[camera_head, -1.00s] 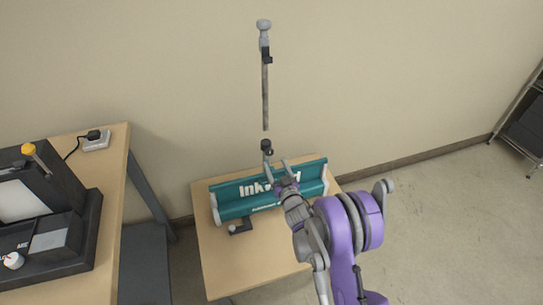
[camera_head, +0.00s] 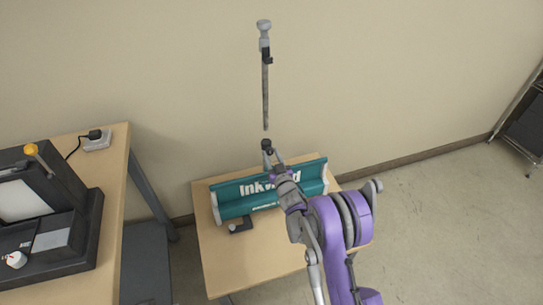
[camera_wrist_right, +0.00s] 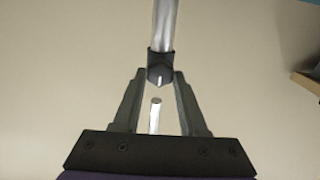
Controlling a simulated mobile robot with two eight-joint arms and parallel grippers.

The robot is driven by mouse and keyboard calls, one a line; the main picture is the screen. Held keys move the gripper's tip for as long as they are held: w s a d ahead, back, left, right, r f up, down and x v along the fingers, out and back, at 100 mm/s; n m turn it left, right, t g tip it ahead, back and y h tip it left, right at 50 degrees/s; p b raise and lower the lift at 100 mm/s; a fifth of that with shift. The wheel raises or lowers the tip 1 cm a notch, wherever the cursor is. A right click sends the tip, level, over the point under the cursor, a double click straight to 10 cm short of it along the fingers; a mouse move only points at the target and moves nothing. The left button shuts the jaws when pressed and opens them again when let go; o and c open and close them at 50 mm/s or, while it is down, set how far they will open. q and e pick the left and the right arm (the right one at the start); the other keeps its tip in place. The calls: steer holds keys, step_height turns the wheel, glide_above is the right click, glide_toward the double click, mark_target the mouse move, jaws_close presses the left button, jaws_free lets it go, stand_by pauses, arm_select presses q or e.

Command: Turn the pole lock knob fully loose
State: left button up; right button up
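A thin grey pole (camera_head: 265,90) stands upright in front of the wall, with a black clamp (camera_head: 267,57) and grey head on top. A black collar (camera_head: 266,145) shows lower down, in line with the pole. My right gripper (camera_head: 273,158) is just below this collar. In the right wrist view, the black collar (camera_wrist_right: 160,66) with a small white mark sits at the end of a silver tube, between the tips of my right gripper (camera_wrist_right: 160,78). Its fingers are apart; firm contact is not clear. A pale rod end (camera_wrist_right: 155,115) shows between the fingers. My left gripper is out of view.
A teal banner stand base (camera_head: 236,198) with white lettering lies on a small wooden table (camera_head: 250,265). A larger table at left holds a dark machine (camera_head: 80,230) with an orange-knobbed lever and a power socket (camera_head: 97,140). A dark rack stands far right.

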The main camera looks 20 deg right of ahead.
jaws_close()
steer(key=shift+n, duration=0.3)
steer(key=n+b, duration=0.2)
steer(key=shift+f+n, duration=0.1)
steer(key=shift+n, duration=0.2)
steer(key=n+b, duration=0.1)
steer(key=n, duration=0.3)
steer(key=shift+a+n+b, duration=0.1)
steer(key=shift+n+b, duration=0.2)
steer(key=n+b, duration=0.1)
steer(key=n, duration=0.9)
steer(key=shift+f, duration=0.1)
